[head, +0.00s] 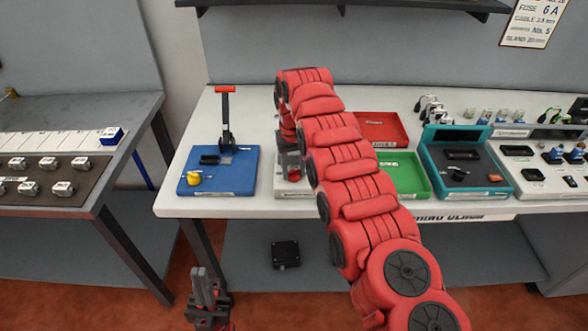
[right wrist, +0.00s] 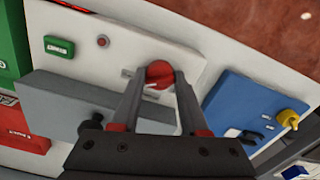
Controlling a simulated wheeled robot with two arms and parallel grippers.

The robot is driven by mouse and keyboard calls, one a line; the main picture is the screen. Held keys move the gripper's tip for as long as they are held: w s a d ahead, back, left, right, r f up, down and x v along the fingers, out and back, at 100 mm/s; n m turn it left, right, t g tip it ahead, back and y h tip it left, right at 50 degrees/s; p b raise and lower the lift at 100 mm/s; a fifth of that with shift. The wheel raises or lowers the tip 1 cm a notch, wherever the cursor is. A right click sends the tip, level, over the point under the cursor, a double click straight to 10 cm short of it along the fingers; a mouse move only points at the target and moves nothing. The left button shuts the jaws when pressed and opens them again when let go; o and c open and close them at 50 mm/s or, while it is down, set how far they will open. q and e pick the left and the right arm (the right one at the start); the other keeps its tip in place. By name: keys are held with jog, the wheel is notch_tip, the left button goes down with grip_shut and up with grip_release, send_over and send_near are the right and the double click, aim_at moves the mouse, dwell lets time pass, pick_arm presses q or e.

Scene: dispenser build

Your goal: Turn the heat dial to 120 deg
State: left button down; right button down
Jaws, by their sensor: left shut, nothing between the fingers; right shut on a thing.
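The heat dial (right wrist: 159,74) is a round red knob on a white panel (right wrist: 125,58) in the right wrist view. My right gripper (right wrist: 156,84) is shut on it, with one finger on each side. Its angle and any scale are too small to read. In the head view my red right arm hides the dial and most of the device (head: 291,186) that bears it. My left gripper (head: 207,290) is shut and empty, low in the head view, well in front of the bench and away from the dial.
A blue base (head: 235,176) with a red-handled lever (head: 225,115) stands left of the device. A red tray (head: 384,127), a green tray (head: 407,172) and a teal-framed fixture (head: 465,172) lie to its right. A small green part (right wrist: 58,46) and a red spot (right wrist: 102,41) sit on the panel.

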aim_at(294, 170)
jog(key=shift+r, duration=0.1)
dwell(0.3)
jog(key=shift+c, duration=2.2)
grip_release()
notch_tip(294, 170, up, 17)
jog(key=p, duration=1.7)
jog(key=shift+r, duration=0.2)
jog(key=shift+f, duration=0.1)
